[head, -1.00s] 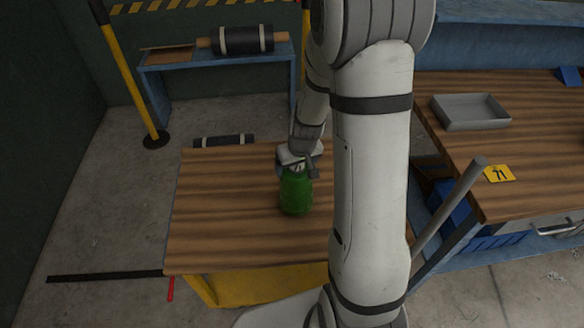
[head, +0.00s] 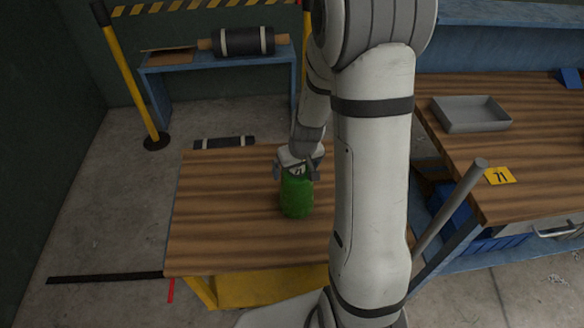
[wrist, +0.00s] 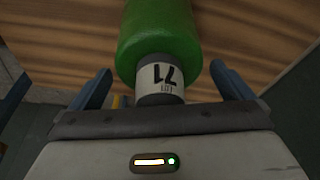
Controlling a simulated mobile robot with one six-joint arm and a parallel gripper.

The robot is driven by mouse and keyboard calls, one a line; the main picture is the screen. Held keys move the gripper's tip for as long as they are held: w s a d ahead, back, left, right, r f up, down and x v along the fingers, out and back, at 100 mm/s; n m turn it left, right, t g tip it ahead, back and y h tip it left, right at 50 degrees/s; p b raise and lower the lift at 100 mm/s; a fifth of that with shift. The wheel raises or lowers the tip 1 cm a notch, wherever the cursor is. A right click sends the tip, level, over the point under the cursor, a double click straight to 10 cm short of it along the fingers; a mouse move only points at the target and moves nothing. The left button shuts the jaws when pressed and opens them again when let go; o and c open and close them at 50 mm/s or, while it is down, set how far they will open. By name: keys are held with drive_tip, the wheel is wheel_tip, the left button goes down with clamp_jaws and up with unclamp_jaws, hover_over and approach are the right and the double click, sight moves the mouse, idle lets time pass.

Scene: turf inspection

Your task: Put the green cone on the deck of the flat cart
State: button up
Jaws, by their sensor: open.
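The green cone (head: 297,196), with a white band marked 71 and a grey top, stands upright on a wooden surface with yellow below it. This surface looks like the deck of the flat cart (head: 225,225). My gripper (head: 296,174) is at the cone's top with its fingers spread to either side. In the wrist view the cone (wrist: 160,40) lies between and beyond the two open fingers, with a visible gap on each side. My arm hides the right part of the deck.
A workbench at the right holds a grey tray (head: 471,113) and a yellow 71 card (head: 500,176). A slanted grey bar (head: 450,210) rises beside it. A blue bench (head: 215,61) with a black roll and a yellow post (head: 130,75) stand behind. The deck's left side is clear.

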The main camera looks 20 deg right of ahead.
drive_tip(key=v, duration=1.1)
drive_tip(key=s+a+r, duration=0.2)
drive_tip(key=s+r, duration=0.2)
drive_tip(key=s, duration=0.4)
drive_tip(key=s+a+r+m, duration=0.1)
drive_tip(key=s+a+r, duration=0.1)
drive_tip(key=s+r, duration=0.3)
drive_tip(key=s, duration=0.3)
drive_tip(key=shift+a+r+g+p, duration=0.2)
drive_tip(key=shift+a+g+p, duration=0.1)
drive_tip(key=shift+s, duration=0.1)
